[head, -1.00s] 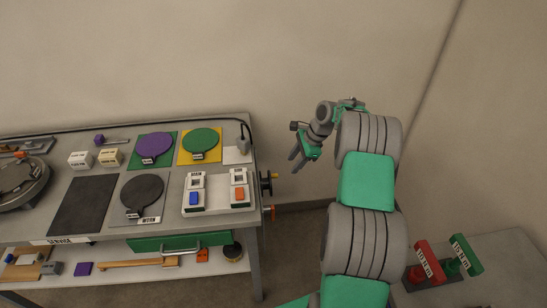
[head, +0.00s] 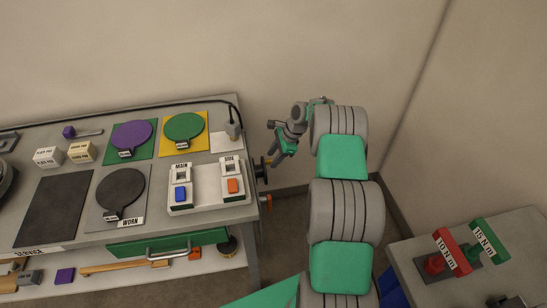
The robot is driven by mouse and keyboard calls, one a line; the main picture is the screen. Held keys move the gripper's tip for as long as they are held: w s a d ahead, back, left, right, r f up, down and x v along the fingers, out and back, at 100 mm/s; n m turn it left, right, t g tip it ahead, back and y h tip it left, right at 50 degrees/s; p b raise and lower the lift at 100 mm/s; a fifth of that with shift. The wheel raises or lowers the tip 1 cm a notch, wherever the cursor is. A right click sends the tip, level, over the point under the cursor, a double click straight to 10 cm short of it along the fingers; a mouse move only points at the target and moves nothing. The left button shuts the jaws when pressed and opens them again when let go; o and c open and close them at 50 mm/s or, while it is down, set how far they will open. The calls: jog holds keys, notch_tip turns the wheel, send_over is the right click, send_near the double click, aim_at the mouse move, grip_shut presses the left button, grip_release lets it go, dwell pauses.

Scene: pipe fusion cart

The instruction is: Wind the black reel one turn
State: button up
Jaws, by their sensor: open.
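The black reel (head: 261,173) is mounted on the right end of the cart, just below the edge of its top. Its small yellow crank handle, plain in the earlier frame, is now mostly hidden by my gripper. My gripper (head: 273,161) is open, with its fingers pointing down and left at the reel's handle side. I cannot tell whether the handle lies between the fingers or whether they touch it.
An orange-handled part (head: 267,202) sticks out below the reel. The cart top holds a switch panel (head: 208,196), a purple disc (head: 131,134), a green disc (head: 184,127) and a dark disc (head: 121,188). A side table (head: 515,262) stands at right.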

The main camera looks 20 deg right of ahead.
jog(key=shift+a+f, duration=0.1)
jog(key=shift+f, duration=0.3)
grip_shut()
dwell(0.4)
